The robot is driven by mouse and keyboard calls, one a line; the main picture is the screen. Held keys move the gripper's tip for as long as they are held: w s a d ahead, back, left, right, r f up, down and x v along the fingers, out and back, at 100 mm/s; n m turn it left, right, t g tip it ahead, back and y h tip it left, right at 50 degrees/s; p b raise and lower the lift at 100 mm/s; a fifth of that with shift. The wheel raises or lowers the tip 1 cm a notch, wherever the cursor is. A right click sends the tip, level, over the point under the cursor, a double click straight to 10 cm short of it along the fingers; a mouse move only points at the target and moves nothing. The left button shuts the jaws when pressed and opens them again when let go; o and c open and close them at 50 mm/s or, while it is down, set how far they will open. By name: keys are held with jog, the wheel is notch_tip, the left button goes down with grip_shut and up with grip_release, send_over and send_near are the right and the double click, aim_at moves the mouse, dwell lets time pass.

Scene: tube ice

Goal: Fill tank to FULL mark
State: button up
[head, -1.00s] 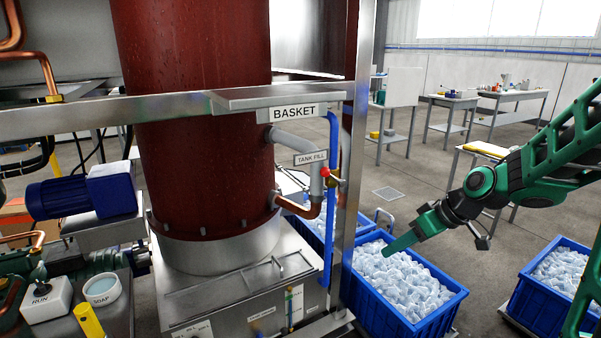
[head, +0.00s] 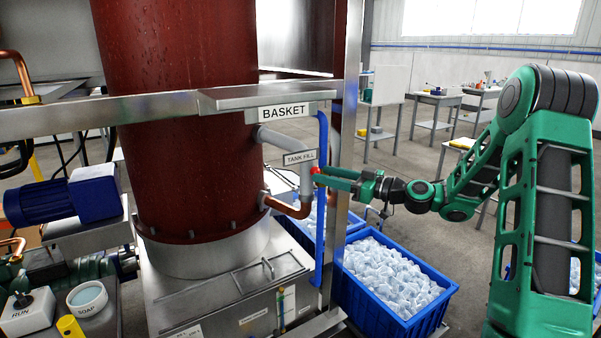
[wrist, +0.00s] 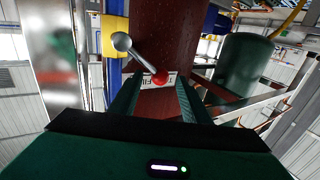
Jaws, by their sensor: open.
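The tank fill valve's red handle knob (head: 316,172) sits beside the grey fill pipe (head: 306,176), under the TANK FILL sign (head: 299,157). My gripper (head: 326,175) is open and reaches left to the knob. In the wrist view the red knob (wrist: 160,77) is at the end of a silver lever (wrist: 136,56), near the open fingers. I cannot tell whether they touch it. The steel tank (head: 250,306) is under the dark red column (head: 185,130). A small level gauge (head: 280,308) is on its front; its level is too small to read.
A steel post (head: 338,150) and a blue pipe (head: 322,215) stand close to my gripper. A blue crate of ice (head: 440,300) is below my arm.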

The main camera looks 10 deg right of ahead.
jog(key=x, duration=0.8)
jog(key=shift+w+a+f, duration=0.1)
